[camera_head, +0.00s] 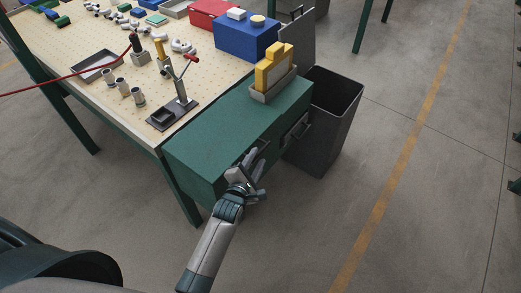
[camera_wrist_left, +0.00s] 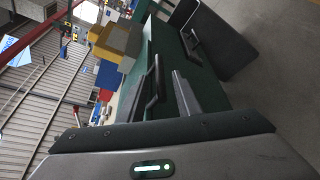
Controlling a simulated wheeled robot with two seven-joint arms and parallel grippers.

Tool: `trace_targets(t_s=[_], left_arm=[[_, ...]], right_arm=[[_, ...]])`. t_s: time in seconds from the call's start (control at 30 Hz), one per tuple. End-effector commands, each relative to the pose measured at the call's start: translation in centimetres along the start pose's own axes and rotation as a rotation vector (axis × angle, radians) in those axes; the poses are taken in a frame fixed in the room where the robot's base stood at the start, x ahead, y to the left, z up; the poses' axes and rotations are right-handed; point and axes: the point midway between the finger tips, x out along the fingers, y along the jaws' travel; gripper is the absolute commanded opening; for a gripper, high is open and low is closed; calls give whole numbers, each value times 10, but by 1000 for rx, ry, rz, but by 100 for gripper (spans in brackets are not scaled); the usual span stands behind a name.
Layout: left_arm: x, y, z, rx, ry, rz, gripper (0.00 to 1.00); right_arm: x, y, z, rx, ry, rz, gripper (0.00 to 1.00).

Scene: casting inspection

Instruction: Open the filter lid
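No part is clearly recognisable as a filter lid. My left gripper (camera_head: 257,168) is at the front of the green cabinet (camera_head: 225,120), close to its nearer black handle. In the left wrist view this handle (camera_wrist_left: 153,88) stands out from the green front, left of a grey finger that is apart from it. A second handle (camera_head: 296,130) is farther right along the front and also shows in the wrist view (camera_wrist_left: 191,43). My right gripper is not in view.
A yellow block-like object (camera_head: 273,68) stands in a tray on the cabinet. The workbench (camera_head: 105,98) holds a blue box (camera_head: 246,40), a red box (camera_head: 209,13) and parts.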

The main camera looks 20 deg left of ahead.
Motion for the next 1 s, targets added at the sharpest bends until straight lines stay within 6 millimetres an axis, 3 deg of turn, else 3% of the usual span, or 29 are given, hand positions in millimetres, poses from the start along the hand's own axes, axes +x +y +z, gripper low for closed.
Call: trace_targets(t_s=[0.3,0.77,0.9,1.0], left_arm=[[39,1,0,0,0,0,31],[47,0,0,-1,0,0,31],[47,0,0,-1,0,0,2],[47,0,0,-1,0,0,0]], right_arm=[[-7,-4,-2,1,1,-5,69],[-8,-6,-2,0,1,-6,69],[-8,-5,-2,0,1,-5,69],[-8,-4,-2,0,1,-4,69]])
